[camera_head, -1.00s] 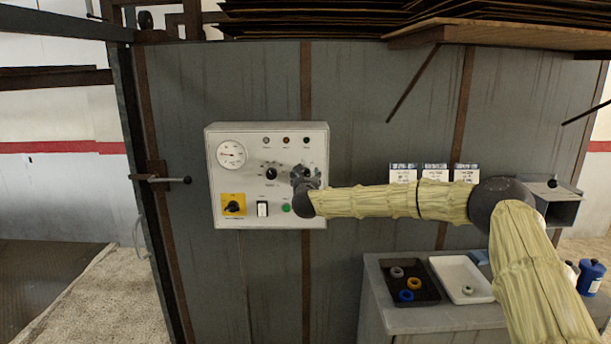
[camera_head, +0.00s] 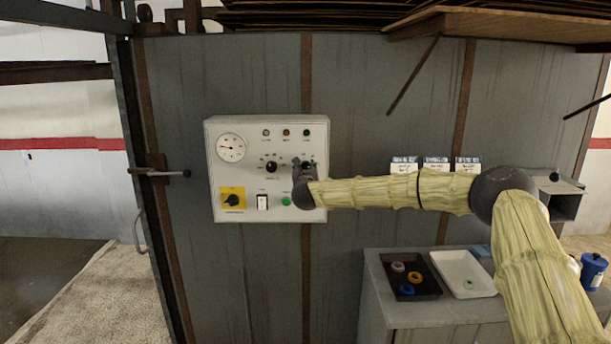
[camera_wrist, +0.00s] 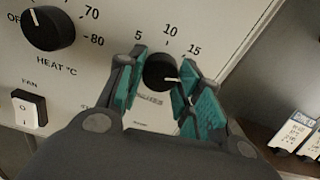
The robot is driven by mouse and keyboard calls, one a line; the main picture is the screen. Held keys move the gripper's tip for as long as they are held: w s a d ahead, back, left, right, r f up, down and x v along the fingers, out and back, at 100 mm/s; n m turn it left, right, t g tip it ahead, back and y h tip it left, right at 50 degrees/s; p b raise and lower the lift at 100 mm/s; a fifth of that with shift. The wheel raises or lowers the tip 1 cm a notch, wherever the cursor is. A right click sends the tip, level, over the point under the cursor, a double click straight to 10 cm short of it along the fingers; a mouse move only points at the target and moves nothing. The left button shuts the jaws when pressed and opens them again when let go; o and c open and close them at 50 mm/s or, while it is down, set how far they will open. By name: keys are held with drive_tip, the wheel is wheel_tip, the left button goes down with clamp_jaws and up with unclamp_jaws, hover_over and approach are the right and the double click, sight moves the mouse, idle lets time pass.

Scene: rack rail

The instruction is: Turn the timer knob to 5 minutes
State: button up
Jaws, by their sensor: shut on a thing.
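The timer knob (camera_wrist: 157,68) is black and round, with the numbers 5, 10 and 15 above it in the wrist view. Its white mark points right and slightly down, past the 15. My gripper (camera_wrist: 163,78) is shut on the knob, with one teal-padded finger on each side. In the head view my gripper (camera_head: 304,172) is at the right part of the white control panel (camera_head: 222,183) and hides most of the timer knob there.
The heat knob (camera_wrist: 47,27) and white fan switch (camera_wrist: 27,108) are left of my gripper. The panel also has a gauge (camera_head: 231,148), a yellow-backed switch (camera_head: 232,200) and a green button (camera_head: 286,201). A cabinet with a black tray (camera_head: 425,290) and white tray (camera_head: 480,280) stands lower right.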

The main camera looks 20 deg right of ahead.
drive_tip(key=shift+n+b, duration=5.3)
drive_tip(key=shift+n, duration=7.3)
drive_tip(key=o, duration=1)
drive_tip(key=shift+o, duration=0.2)
drive_tip(key=shift+s, duration=0.15)
